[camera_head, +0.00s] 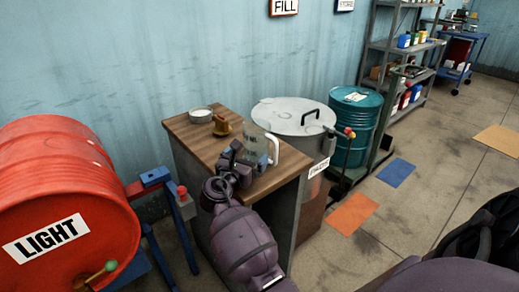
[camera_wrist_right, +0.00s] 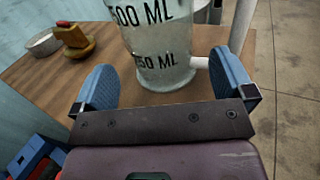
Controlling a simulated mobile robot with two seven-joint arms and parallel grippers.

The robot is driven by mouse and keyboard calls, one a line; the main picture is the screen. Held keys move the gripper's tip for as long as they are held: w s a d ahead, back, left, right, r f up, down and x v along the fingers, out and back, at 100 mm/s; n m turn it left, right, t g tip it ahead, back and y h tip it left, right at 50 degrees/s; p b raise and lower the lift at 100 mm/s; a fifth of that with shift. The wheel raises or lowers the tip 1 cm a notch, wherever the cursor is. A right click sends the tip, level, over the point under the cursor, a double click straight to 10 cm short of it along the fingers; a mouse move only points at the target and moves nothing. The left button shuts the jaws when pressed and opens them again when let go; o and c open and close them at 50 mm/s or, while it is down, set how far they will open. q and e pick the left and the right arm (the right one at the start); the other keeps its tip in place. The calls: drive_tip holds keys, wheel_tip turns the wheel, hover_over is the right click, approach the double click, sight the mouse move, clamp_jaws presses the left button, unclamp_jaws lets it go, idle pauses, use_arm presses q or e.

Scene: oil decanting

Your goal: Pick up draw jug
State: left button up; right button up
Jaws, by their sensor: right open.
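The draw jug (camera_head: 252,140) is a clear measuring jug with a white handle, standing upright on a wooden-topped cabinet (camera_head: 212,157). In the right wrist view the jug (camera_wrist_right: 155,40) shows black "500 ML" and "250 ML" marks, and its top is cut off. My right gripper (camera_head: 245,160) is open at the near side of the jug. In the right wrist view its two blue fingers (camera_wrist_right: 165,82) are spread wide, left and right of the jug's lower part. I see no grip on it. My left gripper is not in view.
A white bowl (camera_head: 201,114) and a brown-yellow block (camera_head: 221,126) sit behind the jug on the cabinet. A large grey lidded drum (camera_head: 284,122) stands close on the right. A red "LIGHT" barrel (camera_head: 62,190) is at left. A teal drum (camera_head: 355,115) and shelves are beyond.

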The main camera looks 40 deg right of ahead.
sight(251, 152)
drive_tip(key=b+x, duration=0.1)
drive_tip(key=x, duration=0.3)
drive_tip(key=shift+w+a+f, duration=0.1)
drive_tip(key=shift+w, duration=0.05)
drive_tip(key=shift+w+d, duration=0.2)
drive_tip(key=shift+d, duration=0.3)
drive_tip(key=c, duration=0.8)
drive_tip(key=shift+r, duration=0.2)
